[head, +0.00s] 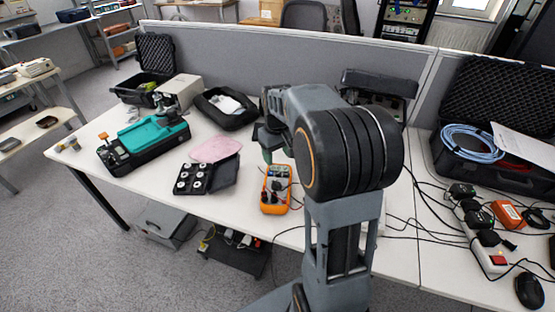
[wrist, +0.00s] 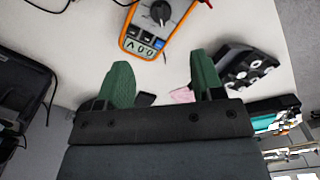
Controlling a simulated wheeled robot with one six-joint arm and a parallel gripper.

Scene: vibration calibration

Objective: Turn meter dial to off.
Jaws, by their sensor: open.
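The orange multimeter (head: 276,188) lies on the white table in the head view, its leads running off beside it. In the wrist view the multimeter (wrist: 155,25) is at the top, just beyond my fingertips. Its round dark dial (wrist: 161,12) shows a pale pointer mark; I cannot read which setting it points to. The display at its near end shows dark digits. My gripper (wrist: 160,80) is open and empty, with its two green fingers apart and the meter past the gap between them. In the head view my gripper is partly hidden by my own arm, above the table behind the meter.
A black case with round silver pieces (head: 192,178) and a pink cloth (head: 215,149) lie left of the meter. A teal device (head: 150,138) stands further left. A grey partition (head: 230,55) closes the back. Cables and a power strip (head: 488,252) lie at right.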

